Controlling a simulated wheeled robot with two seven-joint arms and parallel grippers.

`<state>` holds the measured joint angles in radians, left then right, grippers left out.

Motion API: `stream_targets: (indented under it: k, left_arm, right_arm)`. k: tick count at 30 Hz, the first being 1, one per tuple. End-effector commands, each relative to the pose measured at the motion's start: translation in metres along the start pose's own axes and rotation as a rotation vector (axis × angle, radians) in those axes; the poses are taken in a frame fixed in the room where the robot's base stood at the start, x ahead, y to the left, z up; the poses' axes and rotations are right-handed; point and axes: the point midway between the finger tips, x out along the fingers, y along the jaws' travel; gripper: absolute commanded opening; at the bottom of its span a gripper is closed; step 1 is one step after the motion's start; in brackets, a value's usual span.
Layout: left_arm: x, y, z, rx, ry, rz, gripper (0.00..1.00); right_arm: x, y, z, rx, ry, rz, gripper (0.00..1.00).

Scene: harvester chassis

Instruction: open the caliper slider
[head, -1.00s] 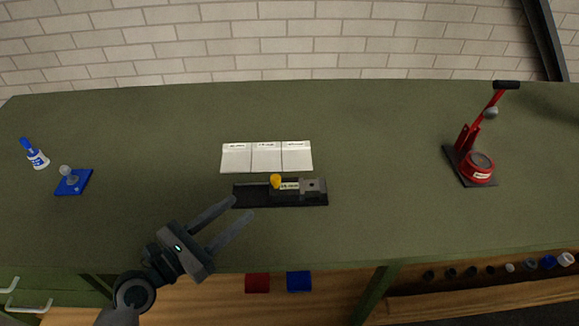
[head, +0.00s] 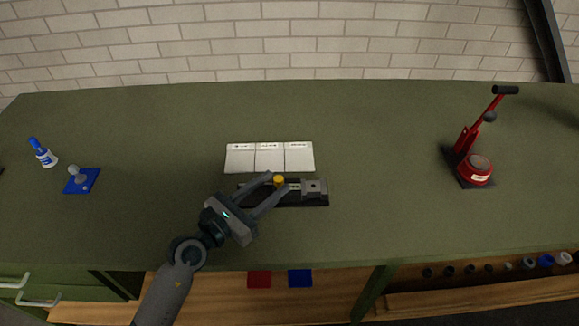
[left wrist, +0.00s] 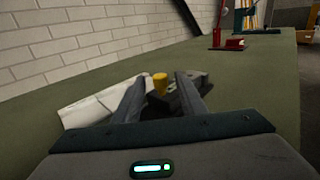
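The caliper (head: 316,188) is a dark fixture lying on the green bench, with a grey block at its right end and a yellow knob (head: 279,180) on its slider. My left gripper (head: 276,182) is open, with its fingers reaching to either side of the yellow knob. In the left wrist view the yellow knob (left wrist: 160,83) stands between the two fingers, with a gap visible. I cannot tell whether either finger touches it. The fingers hide part of the caliper's left half. My right gripper is not in view.
White labelled cards (head: 269,158) lie just behind the caliper. A red lever press (head: 475,165) stands at the right. A blue-capped bottle (head: 43,153) and a blue plate with a grey knob (head: 80,180) are at the left. The bench around the caliper is otherwise clear.

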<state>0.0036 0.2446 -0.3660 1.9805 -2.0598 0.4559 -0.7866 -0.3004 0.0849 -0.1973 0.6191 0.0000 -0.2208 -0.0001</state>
Motion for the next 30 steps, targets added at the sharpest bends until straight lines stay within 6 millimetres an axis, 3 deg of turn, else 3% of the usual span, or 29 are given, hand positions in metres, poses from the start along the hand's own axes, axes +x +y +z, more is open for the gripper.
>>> stream_targets:
  k: [6, 12, 26, 30]
  left_arm:
    - [0.039, 0.000, 0.003, 0.000, -0.002, 0.001, 0.38]
    - [0.061, 0.000, 0.001, 0.000, -0.001, 0.000, 0.38]
    - [0.068, 0.000, 0.000, 0.001, -0.001, 0.001, 0.38]
    - [0.068, 0.000, 0.000, 0.001, -0.001, 0.001, 0.04]
  right_arm:
    - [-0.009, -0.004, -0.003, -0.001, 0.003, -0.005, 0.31]
    - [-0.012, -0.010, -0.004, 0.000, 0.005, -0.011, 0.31]
    - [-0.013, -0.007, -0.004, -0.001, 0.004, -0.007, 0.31]
    - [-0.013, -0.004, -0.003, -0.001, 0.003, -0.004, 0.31]
